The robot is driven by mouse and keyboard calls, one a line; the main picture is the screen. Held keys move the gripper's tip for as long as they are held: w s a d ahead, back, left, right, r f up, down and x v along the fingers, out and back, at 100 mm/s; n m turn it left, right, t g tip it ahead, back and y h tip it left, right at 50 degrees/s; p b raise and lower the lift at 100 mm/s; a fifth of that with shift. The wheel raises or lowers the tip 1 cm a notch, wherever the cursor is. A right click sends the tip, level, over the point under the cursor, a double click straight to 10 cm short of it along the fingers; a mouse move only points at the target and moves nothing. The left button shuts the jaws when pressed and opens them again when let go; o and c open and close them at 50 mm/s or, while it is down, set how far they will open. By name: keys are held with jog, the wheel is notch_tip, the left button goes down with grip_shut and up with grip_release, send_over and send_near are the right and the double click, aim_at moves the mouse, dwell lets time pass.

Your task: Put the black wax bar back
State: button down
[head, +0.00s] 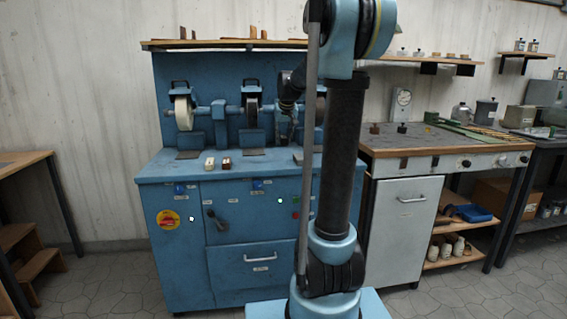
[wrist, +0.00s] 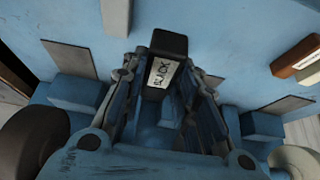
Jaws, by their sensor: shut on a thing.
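The black wax bar (wrist: 170,47) is a dark block with a white label reading BLACK. In the wrist view it sits between the two fingers of my gripper (wrist: 163,80), which is shut on it. In the head view my gripper (head: 290,112) is in front of the right part of the blue polishing bench (head: 172,172), partly hidden by my arm. I cannot make out the black bar there. A white bar (head: 210,163) and a brown bar (head: 226,163) lie side by side on the bench top; the brown bar also shows in the wrist view (wrist: 296,56).
Polishing wheels, one pale (head: 183,113) and one dark (head: 252,112), stand at the bench's back. Grey plates (head: 190,155) lie before them. A wooden shelf (head: 215,44) runs above. Bare bench top shows along the front edge.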

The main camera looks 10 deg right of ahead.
jog(key=shift+d+f, duration=0.15)
jog(key=shift+f, duration=4.55)
jog(key=shift+f, duration=0.1)
jog(key=c, duration=1.2)
grip_release()
jog(key=shift+c, duration=0.2)
jog(key=v, duration=1.2)
jog(key=s+f+g, duration=0.1)
jog(key=s+f, duration=0.6)
jog(key=s, duration=0.5)
jog(key=s+f+g, duration=0.1)
jog(key=s+f, duration=0.6)
jog(key=s, duration=0.6)
jog(key=s+f+g, duration=0.1)
jog(key=s+f, duration=0.7)
jog(key=s, duration=0.4)
jog(key=shift+s+d+g, duration=0.15)
jog(key=shift+s+g, duration=0.1)
jog(key=shift+g, duration=0.05)
